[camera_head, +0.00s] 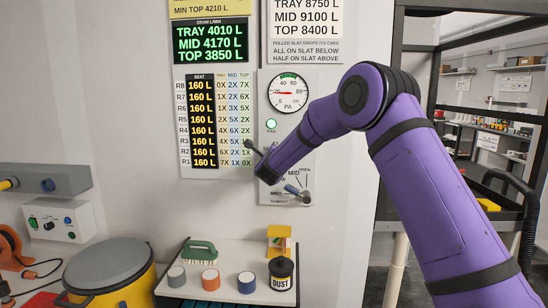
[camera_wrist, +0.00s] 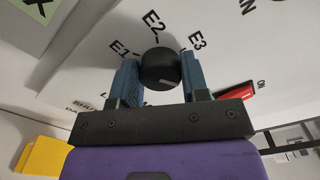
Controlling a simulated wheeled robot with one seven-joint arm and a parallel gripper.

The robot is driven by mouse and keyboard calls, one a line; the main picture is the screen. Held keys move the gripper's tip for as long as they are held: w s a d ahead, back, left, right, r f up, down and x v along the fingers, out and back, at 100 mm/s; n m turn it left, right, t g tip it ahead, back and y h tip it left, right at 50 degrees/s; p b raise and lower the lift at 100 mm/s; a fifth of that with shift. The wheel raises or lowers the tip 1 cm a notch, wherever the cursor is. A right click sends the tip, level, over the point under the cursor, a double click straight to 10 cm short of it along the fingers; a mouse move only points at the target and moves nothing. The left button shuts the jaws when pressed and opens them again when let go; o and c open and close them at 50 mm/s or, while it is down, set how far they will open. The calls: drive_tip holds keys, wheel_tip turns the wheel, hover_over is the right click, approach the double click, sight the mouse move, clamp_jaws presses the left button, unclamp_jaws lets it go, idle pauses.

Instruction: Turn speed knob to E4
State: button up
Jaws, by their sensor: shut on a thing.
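The speed knob (camera_wrist: 160,68) is a round black knob in the wrist view. My gripper (camera_wrist: 159,80) has its two blue-grey fingers on either side of it, shut on it. Around the knob on the white panel (camera_wrist: 88,62) are the labels E1 at left, E2 at top and E3 at right. No E4 label shows, and I cannot tell which label the knob points to. In the head view my purple arm hides the knob and most of the gripper, in front of the wall panel under the round gauge (camera_head: 288,93).
A red switch (camera_wrist: 235,101) marked ON is right of the knob. A damper lever (camera_head: 297,193) is just below my arm's end. Below stand several coloured cups, a DUST jar (camera_head: 282,275), a green brush (camera_head: 199,251) and a yellow drum (camera_head: 108,280).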

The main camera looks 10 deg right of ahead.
drive_tip(key=shift+f, duration=0.1)
drive_tip(key=o, duration=0.9)
drive_tip(key=shift+s, duration=0.15)
drive_tip(key=v, duration=1)
drive_tip(key=shift+s+a, duration=0.1)
drive_tip(key=shift+s, duration=0.2)
